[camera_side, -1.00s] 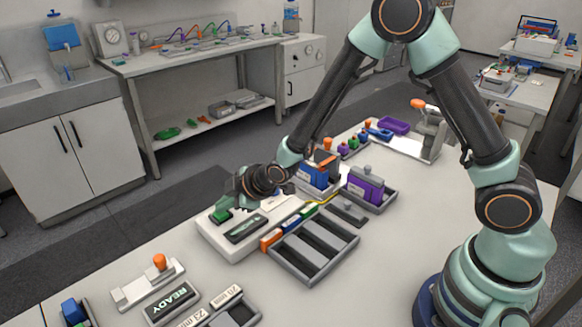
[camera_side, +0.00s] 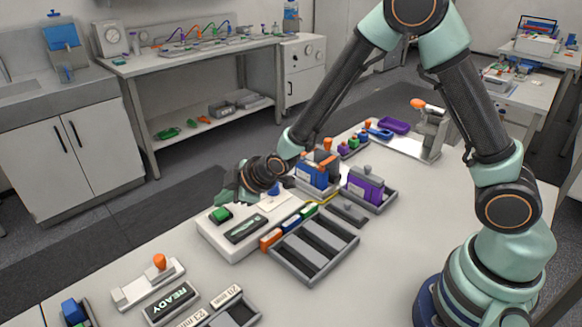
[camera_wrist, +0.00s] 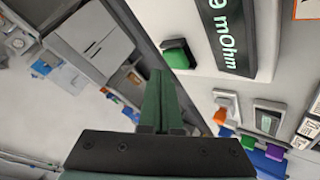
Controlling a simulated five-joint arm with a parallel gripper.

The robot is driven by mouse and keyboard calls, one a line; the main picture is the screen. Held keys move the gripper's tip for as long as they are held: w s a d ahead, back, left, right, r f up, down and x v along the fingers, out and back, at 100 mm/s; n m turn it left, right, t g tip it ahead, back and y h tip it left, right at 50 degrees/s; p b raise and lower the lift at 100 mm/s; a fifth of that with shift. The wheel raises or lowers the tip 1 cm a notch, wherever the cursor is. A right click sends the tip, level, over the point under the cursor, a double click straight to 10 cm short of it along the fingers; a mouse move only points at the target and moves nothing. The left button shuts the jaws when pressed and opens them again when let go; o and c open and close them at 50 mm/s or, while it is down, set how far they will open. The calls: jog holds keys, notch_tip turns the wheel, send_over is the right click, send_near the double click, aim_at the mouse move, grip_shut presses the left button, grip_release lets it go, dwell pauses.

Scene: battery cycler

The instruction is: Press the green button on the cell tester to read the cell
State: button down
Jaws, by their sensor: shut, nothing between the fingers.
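The cell tester (camera_side: 232,248) is a low white box on the bench in the side view. Its green button (camera_side: 221,214) stands at the left of its top, beside a dark display (camera_side: 245,229). In the wrist view the green button (camera_wrist: 178,54) is clear of my fingers, and the display (camera_wrist: 228,35) reads "mOhm" with a digit partly cut off. My gripper (camera_side: 225,197) is just above and behind the button, apart from it. Its green fingers (camera_wrist: 158,95) are together and empty in the wrist view.
A small blue piece (camera_side: 273,189) stands at the tester's back. A grey slotted tray (camera_side: 287,268) lies to its right, and a tray with a purple block (camera_side: 366,185) is farther back. A "READY" display (camera_side: 172,302) sits in front. The bench at right is clear.

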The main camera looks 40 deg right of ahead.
aim_at(228, 212)
jog(key=shift+r, duration=2.5)
jog(key=shift+s+d+r, duration=0.1)
jog(key=shift+d+r, duration=0.15)
jog(key=shift+r, duration=0.1)
jog(key=s+d+r+m+g+h, duration=0.1)
jog(key=s+d+r+m, duration=0.4)
jog(key=s+d+r, duration=0.25)
jog(key=s+d+r+m+g, duration=0.1)
jog(key=s+d+r+m, duration=0.1)
jog(key=s, duration=0.4)
jog(key=s+d+r+m+g+h, duration=0.1)
jog(key=s+d+r+m, duration=0.1)
jog(key=s+d+m, duration=0.2)
jog(key=s, duration=0.3)
jog(key=shift+s+d+r+m+h, duration=0.3)
jog(key=shift+d+r, duration=0.1)
